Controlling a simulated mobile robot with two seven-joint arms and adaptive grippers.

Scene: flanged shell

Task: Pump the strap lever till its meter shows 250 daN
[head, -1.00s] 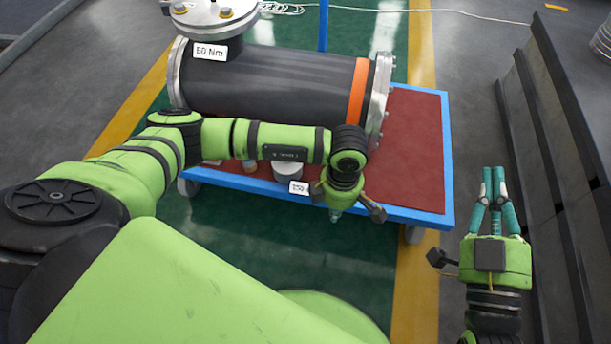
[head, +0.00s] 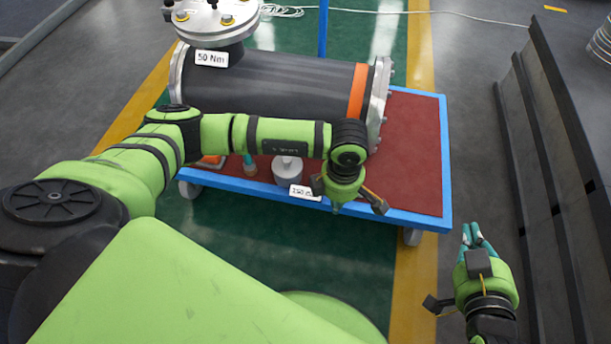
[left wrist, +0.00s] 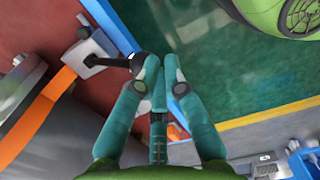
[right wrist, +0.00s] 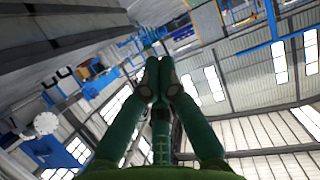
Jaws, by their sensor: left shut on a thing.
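The strap lever (left wrist: 122,62) is a short black handle in the left wrist view, running from a metal ratchet block (left wrist: 92,54) on the orange strap (left wrist: 50,104). My left gripper (left wrist: 161,66) is shut on the lever's end. In the head view the orange strap (head: 358,92) circles the dark shell (head: 270,83), while my left wrist hides the lever and the left fingertips. My right gripper (head: 472,233) is shut and empty, right of the cart; its fingertips (right wrist: 159,66) meet in the right wrist view. I cannot make out any meter reading.
The shell lies on a blue-framed cart (head: 420,217) with a red top. A partly hidden "250 d…" label (head: 304,192) is at its front edge, beside a grey cylinder (head: 287,170). Dark barrier panels (head: 540,150) stand at the right.

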